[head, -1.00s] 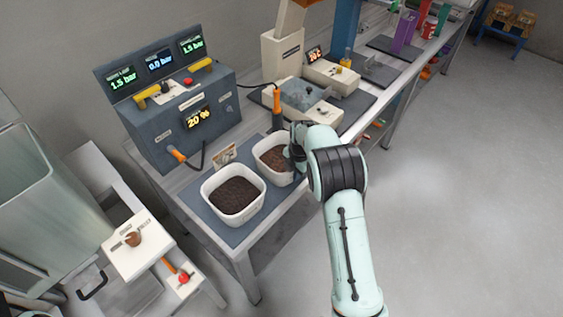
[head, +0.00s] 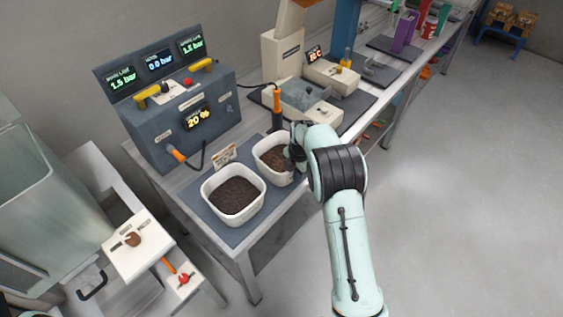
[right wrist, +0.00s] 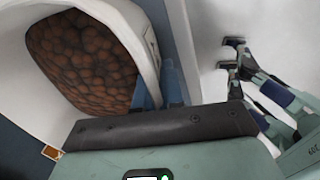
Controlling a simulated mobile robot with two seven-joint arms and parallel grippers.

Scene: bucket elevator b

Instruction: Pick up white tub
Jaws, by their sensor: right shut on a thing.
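Two white tubs stand side by side on a dark blue-grey mat (head: 196,199) on the bench. The left white tub (head: 233,213) holds dark granules. The right white tub (head: 268,176) holds brown granules, and its inside also shows in the right wrist view (right wrist: 148,45). My right gripper (head: 293,158) is at the right side of this right tub, shut on its wall. In the right wrist view the fingers (right wrist: 165,90) are at the tub's rim and partly hidden. I cannot tell whether the tub touches the mat. My left gripper is not in view.
A grey console (head: 180,115) with displays stands behind the tubs. A small card (head: 224,155) stands by the left tub. An orange-handled tool (head: 277,108) stands behind the right tub. A beige device (head: 308,100) is to the right. Open floor lies right of the bench.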

